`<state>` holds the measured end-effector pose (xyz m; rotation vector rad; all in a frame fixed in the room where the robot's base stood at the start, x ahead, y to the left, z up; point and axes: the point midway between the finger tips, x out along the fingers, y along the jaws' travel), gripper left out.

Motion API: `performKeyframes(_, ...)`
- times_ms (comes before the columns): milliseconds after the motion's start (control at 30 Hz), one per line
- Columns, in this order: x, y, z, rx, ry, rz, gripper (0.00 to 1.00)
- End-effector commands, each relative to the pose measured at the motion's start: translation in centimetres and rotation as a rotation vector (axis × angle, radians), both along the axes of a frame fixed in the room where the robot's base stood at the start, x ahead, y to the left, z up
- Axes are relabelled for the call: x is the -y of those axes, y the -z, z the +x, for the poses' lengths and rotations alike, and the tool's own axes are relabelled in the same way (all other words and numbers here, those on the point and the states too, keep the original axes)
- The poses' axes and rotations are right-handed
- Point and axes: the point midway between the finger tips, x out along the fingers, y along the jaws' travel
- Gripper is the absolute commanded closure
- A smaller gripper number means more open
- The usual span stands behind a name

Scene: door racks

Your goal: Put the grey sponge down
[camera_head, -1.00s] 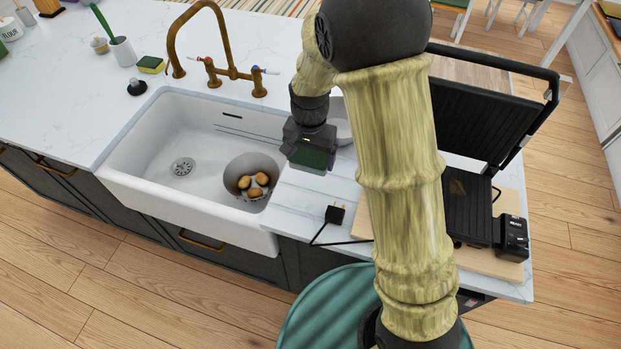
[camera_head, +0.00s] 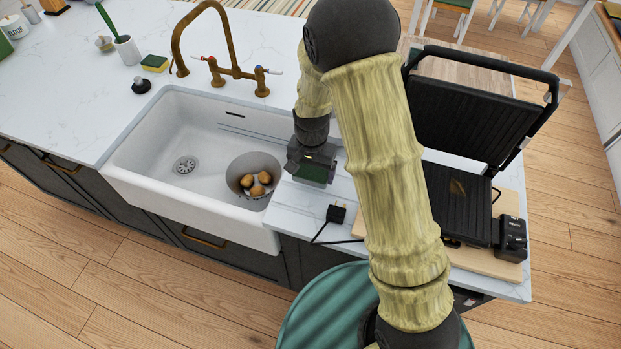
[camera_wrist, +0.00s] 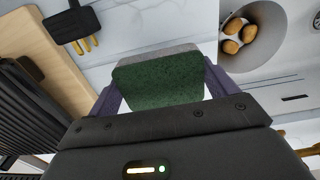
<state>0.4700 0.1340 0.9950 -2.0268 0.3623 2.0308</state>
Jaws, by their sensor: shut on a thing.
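The grey sponge (camera_wrist: 158,79) is between the fingers of my gripper (camera_wrist: 160,88) in the wrist view. It has a dark green scouring face and a thin grey edge. In the head view the sponge (camera_head: 313,172) shows as a dark green patch at the end of my gripper (camera_head: 314,178). My gripper points down over the white counter, just right of the sink. I cannot tell whether the sponge touches the counter.
The sink (camera_head: 150,150) holds a round bowl (camera_head: 236,172) with several potatoes. A black plug (camera_head: 336,214) lies on the counter in front. An open grill (camera_head: 455,200) stands on a board to the right.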

Motion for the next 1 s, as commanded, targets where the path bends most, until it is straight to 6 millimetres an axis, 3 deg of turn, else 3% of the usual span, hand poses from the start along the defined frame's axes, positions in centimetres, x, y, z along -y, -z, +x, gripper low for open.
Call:
performKeyframes(333, -0.3, 3.7, -0.2, -0.003, -0.005, 0.0, 0.36)
performKeyframes(767, -0.3, 4.5, -0.1, 0.0, -0.005, 0.0, 0.36)
performKeyframes(800, -0.3, 4.4, -0.1, 0.0, -0.005, 0.0, 0.09)
performKeyframes(833, -0.3, 4.4, -0.1, 0.0, -0.005, 0.0, 0.03)
performKeyframes(1000, -0.3, 4.3, -0.1, 0.0, -0.006, 0.0, 0.0)
